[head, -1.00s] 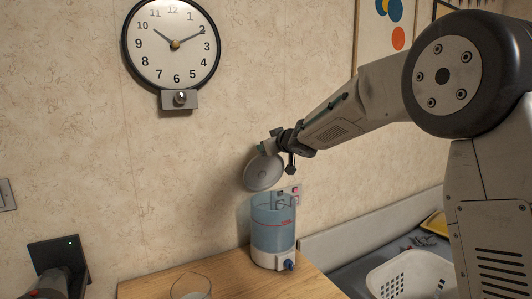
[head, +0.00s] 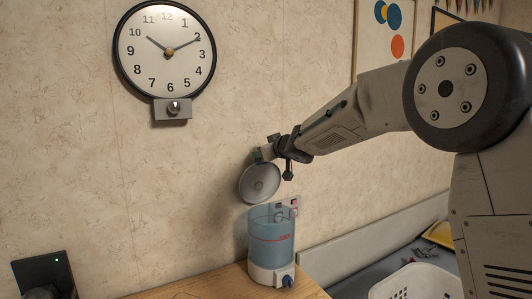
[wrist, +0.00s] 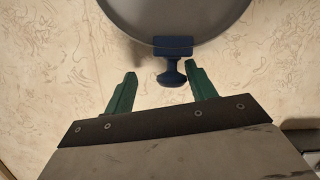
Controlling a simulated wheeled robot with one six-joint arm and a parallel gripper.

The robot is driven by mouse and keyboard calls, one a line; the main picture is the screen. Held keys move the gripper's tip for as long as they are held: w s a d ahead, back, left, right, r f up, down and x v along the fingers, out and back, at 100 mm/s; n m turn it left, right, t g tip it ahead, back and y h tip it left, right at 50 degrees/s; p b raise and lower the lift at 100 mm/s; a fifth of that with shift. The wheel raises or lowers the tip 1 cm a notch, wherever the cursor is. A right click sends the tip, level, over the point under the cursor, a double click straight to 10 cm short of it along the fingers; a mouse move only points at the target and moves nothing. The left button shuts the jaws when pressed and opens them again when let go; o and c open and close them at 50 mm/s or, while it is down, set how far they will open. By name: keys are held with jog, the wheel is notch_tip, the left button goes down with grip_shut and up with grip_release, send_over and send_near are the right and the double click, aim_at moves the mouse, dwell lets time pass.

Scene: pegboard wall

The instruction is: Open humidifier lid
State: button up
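The humidifier (head: 271,243) is a clear bluish tank on a white base with a blue knob, standing on the wooden table. Its grey round lid (head: 260,183) is tilted up, nearly upright, above the back left of the tank, and the tank's top is uncovered. Any hinge is too small to make out. My gripper (head: 266,153) is at the lid's upper edge. In the wrist view the lid (wrist: 178,18) fills the top, with a dark blue handle (wrist: 172,75) on its rim. My green fingers (wrist: 160,75) are apart, with the handle between their tips and visible gaps beside it.
The patterned wall is close behind the lid. A wall clock (head: 166,50) with a small knobbed box (head: 172,109) hangs at upper left. A white basket (head: 418,282) is at lower right. A black wall fitting (head: 42,270) is at lower left.

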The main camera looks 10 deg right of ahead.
jog(key=shift+s+a+f, duration=0.1)
jog(key=shift+a, duration=0.4)
jog(key=v, duration=0.7)
jog(key=shift+s+d, duration=0.25)
jog(key=shift+s, duration=0.1)
jog(key=shift+c, duration=0.3)
